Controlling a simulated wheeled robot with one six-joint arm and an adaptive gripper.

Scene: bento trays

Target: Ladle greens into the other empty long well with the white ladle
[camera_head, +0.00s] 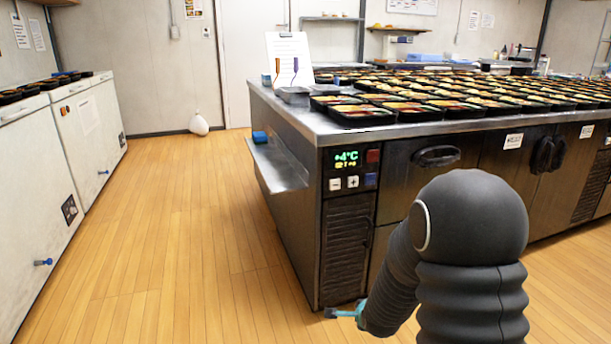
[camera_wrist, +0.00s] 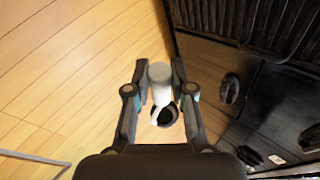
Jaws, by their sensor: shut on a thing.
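In the wrist view my gripper (camera_wrist: 160,78) is shut on the white ladle (camera_wrist: 161,74), whose pale body shows between the fingers with a dark round opening towards the camera. In the head view my gripper (camera_head: 345,313) is low over the floor, by the counter's lower front corner, mostly hidden behind my arm; the ladle cannot be made out there. Many black bento trays (camera_head: 362,116) with colourful food cover the steel counter (camera_head: 312,122), well above and away from the gripper. Greens and an empty long well cannot be told apart at this distance.
A steel container (camera_head: 293,96) stands at the counter's left end, near upright orange and purple handles and a white sheet (camera_head: 289,53). A side shelf (camera_head: 275,165) juts out left. White cabinets (camera_head: 95,118) line the left wall.

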